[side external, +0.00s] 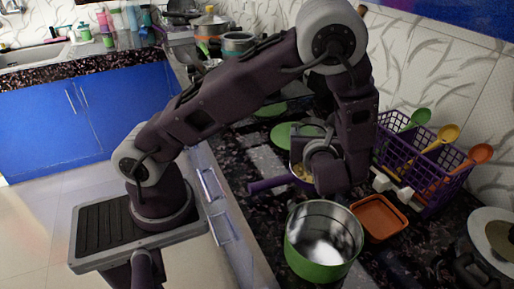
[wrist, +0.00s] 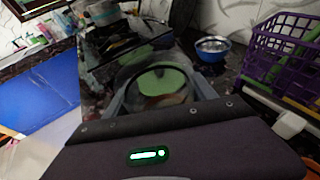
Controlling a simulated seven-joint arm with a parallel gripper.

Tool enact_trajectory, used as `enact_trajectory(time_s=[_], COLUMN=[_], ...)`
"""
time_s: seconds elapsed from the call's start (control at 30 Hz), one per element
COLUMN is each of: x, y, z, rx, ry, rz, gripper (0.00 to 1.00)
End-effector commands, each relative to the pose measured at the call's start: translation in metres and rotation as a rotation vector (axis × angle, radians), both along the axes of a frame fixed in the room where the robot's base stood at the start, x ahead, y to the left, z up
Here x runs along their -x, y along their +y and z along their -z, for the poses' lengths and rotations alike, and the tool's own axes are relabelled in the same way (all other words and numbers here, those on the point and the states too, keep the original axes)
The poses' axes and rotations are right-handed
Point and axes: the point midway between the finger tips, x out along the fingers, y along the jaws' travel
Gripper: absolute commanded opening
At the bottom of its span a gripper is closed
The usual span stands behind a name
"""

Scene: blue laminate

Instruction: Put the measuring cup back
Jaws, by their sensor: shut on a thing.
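My gripper (wrist: 161,96) is shut on what looks like the measuring cup (wrist: 133,72), a clear, round-rimmed vessel between the two fingers in the wrist view. A green surface shows through or behind it, so its outline is hard to make out. In the side view, my gripper (side external: 322,160) hangs above the counter, by a purple-handled pan (side external: 270,184) holding yellowish food. The arm partly hides the pan and the held cup there, and I cannot make out the cup clearly.
A purple basket (side external: 430,172) with green, yellow and orange spoons stands right of my gripper, a white item (side external: 390,187) beside it. A green-sided metal pot (side external: 322,262) and an orange square tray (side external: 379,218) sit nearer. A blue-rimmed bowl (wrist: 213,48) lies beyond in the wrist view.

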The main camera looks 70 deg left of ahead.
Motion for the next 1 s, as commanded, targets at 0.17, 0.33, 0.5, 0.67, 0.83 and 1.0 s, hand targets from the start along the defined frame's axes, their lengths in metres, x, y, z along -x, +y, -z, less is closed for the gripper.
enact_trajectory(time_s=[0.17,0.33,0.5,0.67,0.83,1.0], x=[0.025,0.071,0.105,0.113,0.112,0.112], y=[0.091,0.173,0.213,0.221,0.220,0.221], z=[0.001,0.001,0.002,0.027,0.059,0.093], rx=[0.000,0.001,0.002,0.001,0.001,0.002], ry=[0.001,-0.001,-0.001,0.005,0.001,0.001], rz=[-0.242,-0.480,-0.613,-0.642,-0.640,-0.639], gripper=[0.20,0.20,0.20,0.20,0.20,0.20])
